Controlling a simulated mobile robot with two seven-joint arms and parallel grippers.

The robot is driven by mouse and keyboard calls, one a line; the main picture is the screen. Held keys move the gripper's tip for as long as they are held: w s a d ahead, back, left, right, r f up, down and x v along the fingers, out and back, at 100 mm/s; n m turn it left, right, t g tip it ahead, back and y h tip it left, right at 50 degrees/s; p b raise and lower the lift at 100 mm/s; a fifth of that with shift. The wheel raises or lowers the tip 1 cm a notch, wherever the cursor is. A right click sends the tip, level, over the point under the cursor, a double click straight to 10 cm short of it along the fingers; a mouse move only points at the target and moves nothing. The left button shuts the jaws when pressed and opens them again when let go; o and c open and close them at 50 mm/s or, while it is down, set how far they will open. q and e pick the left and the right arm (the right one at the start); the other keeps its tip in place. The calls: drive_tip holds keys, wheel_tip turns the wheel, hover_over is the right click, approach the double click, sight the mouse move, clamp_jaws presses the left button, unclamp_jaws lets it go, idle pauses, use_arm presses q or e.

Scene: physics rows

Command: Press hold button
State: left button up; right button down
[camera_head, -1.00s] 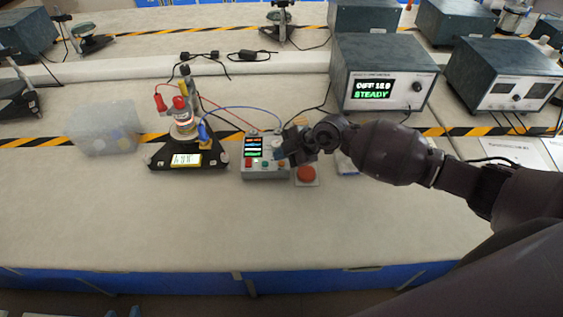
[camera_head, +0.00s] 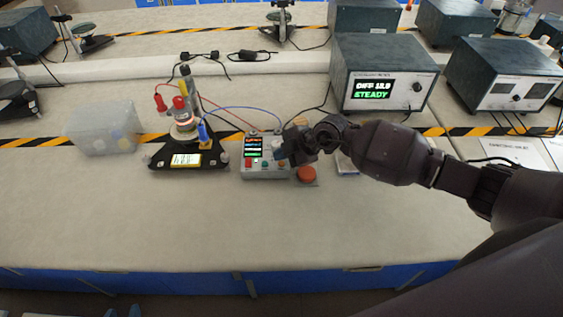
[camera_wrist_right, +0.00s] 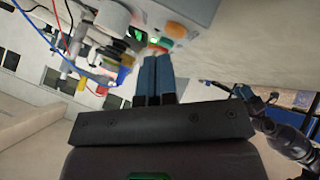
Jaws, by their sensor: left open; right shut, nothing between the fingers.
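The grey control box (camera_head: 265,172) stands on the bench with lit display strips and a row of small coloured buttons. No label is legible, so I cannot tell which is the hold button. I cannot tell whether the tips touch one. My left gripper (camera_wrist_right: 255,94) shows small at the right of the wrist view, open and away from the box.
A meter (camera_head: 385,80) reading STEADY stands behind.

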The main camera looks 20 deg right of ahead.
idle(0.6)
drive_tip(key=shift+f, duration=0.15)
drive_tip(key=shift+f, duration=0.25)
